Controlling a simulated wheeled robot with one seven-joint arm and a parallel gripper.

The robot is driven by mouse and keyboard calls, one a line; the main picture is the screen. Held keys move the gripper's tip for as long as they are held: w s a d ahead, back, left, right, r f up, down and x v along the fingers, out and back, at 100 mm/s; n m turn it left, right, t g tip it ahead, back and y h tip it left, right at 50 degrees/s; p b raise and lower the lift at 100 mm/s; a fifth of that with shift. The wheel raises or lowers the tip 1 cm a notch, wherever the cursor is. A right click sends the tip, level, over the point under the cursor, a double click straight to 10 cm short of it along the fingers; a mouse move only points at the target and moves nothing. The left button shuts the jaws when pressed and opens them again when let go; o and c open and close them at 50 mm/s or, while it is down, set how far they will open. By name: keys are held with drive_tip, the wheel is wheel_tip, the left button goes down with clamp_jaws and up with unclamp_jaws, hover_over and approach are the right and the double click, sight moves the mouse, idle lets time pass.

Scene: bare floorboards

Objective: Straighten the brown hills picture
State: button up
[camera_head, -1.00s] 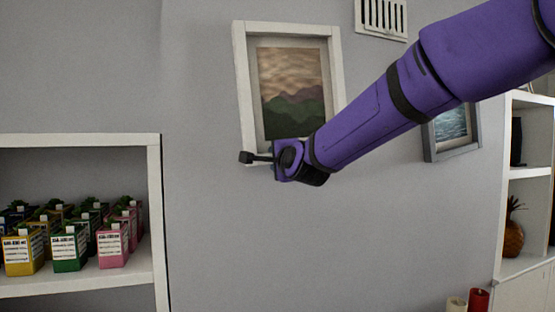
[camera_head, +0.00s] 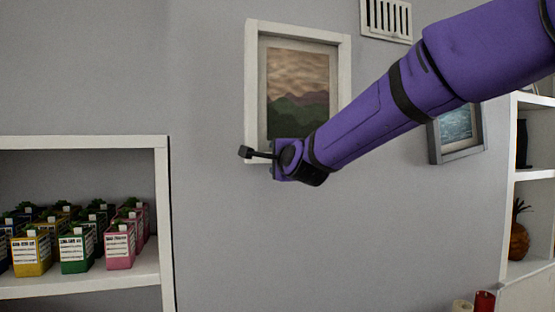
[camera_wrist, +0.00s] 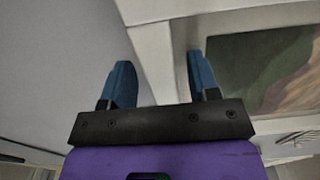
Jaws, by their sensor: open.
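The brown hills picture (camera_head: 297,90) hangs on the grey wall in a white frame (camera_head: 254,80). Its top edge runs nearly parallel to the wall vent's lower edge, and its left side looks close to upright. My gripper (camera_head: 262,154) is at the frame's lower left corner, and my arm hides the bottom right of the picture. In the wrist view my gripper (camera_wrist: 160,80) is open, with a blue finger on each side of the white frame bar (camera_wrist: 155,60). I cannot tell whether the fingers touch it. Part of the painting (camera_wrist: 262,70) shows at right.
A white shelf (camera_head: 85,143) with several juice cartons (camera_head: 75,249) stands at left. A wall vent (camera_head: 386,18) is above right. A second picture (camera_head: 456,130) hangs behind my arm, beside a right shelf (camera_head: 532,175). Candles (camera_head: 484,301) stand below.

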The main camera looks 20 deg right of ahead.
drive_tip(key=s, duration=1)
drive_tip(key=shift+s, duration=0.4)
drive_tip(key=s+d+f+n+g, duration=0.3)
drive_tip(key=s+f+n+g, duration=0.3)
drive_tip(key=s, duration=0.7)
drive_tip(key=s+d+f+n+g, duration=0.4)
drive_tip(key=s+f+n+g, duration=0.2)
drive_tip(key=s+f+n, duration=0.4)
drive_tip(key=s+n, duration=0.2)
drive_tip(key=s, duration=0.1)
drive_tip(key=shift+f+g, duration=0.4)
